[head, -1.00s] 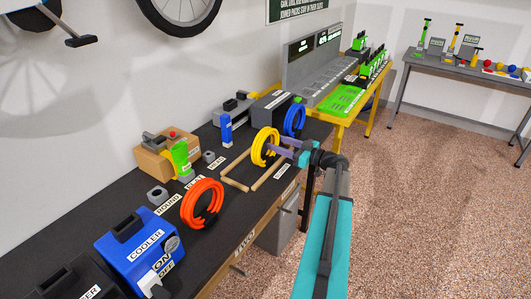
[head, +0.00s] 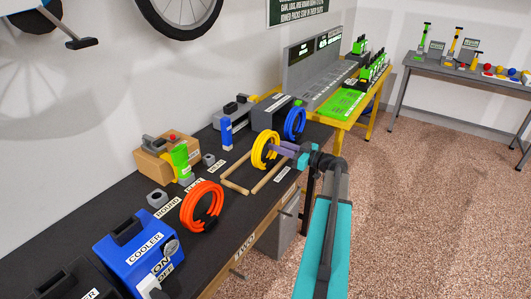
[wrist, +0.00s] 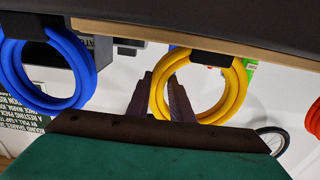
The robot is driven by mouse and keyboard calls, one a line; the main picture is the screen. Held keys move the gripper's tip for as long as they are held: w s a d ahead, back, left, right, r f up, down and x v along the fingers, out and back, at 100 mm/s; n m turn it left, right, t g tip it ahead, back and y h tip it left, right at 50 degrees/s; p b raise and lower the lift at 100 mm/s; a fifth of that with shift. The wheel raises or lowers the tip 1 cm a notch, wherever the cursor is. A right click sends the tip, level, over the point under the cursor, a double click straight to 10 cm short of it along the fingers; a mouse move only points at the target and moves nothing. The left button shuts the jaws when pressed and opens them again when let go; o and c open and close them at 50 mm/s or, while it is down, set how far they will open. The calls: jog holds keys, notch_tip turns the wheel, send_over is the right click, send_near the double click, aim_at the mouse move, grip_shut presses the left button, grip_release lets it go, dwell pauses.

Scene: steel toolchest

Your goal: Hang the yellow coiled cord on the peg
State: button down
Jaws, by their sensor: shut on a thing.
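The yellow coiled cord (head: 257,151) stands upright on the dark bench, inside a tan wooden frame lying flat. My gripper (head: 277,150) reaches it from the right and is shut on its near side. In the wrist view, the yellow coil (wrist: 238,92) shows a black band, and its left strand passes between my gripper's fingers (wrist: 161,95). The fingers hide part of the coil. I cannot make out a peg in either view.
An orange coil (head: 187,212) stands to the left and a blue coil (head: 290,117) just behind. Open floor lies to the right.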

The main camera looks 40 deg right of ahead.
jog(key=shift+r, duration=0.2)
jog(key=shift+r+b, duration=0.55)
jog(key=shift+r, duration=1.3)
